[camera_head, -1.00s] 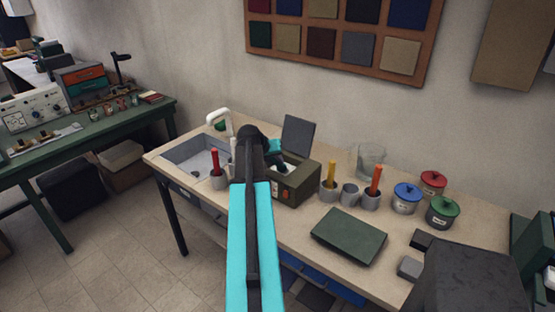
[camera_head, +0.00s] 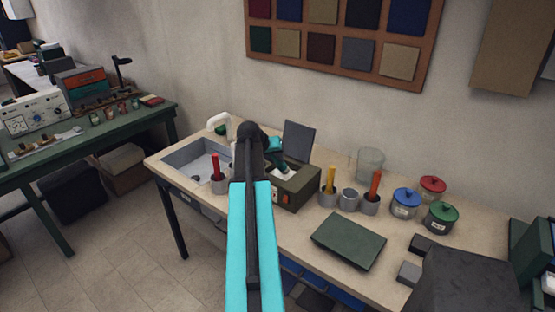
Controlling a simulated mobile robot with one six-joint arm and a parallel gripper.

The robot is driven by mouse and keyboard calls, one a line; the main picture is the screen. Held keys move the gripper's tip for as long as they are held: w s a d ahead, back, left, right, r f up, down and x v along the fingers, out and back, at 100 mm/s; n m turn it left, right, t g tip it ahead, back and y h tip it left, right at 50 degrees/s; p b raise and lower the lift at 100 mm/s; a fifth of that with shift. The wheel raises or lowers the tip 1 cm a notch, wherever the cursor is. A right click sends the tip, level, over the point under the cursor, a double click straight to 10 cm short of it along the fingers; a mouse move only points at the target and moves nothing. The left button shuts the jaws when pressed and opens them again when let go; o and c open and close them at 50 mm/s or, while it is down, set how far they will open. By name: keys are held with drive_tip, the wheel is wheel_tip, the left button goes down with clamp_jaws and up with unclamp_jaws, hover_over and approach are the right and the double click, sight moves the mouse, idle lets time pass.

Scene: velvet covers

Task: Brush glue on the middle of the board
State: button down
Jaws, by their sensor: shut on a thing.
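My gripper (camera_head: 282,167) is at the end of my arm, over the open olive box (camera_head: 296,190) with a raised grey lid and an orange switch. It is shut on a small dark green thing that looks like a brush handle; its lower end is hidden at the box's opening. I cannot tell whether it touches anything inside. The flat dark green board (camera_head: 348,240) lies on the bench to the right of the box, clear of my gripper. A red brush (camera_head: 215,163), a yellow brush (camera_head: 331,177) and an orange brush (camera_head: 375,182) stand in grey cups.
A grey cup (camera_head: 349,200) without a brush stands between two others. Behind are a clear jar (camera_head: 370,163) and lidded pots, blue (camera_head: 405,203), red (camera_head: 432,188) and green (camera_head: 440,215). A sink (camera_head: 199,162) is at left. Small grey blocks (camera_head: 409,273) lie right of the board.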

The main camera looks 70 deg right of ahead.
drive_tip(key=shift+r+p, duration=0.7)
drive_tip(key=shift+r, duration=1.15)
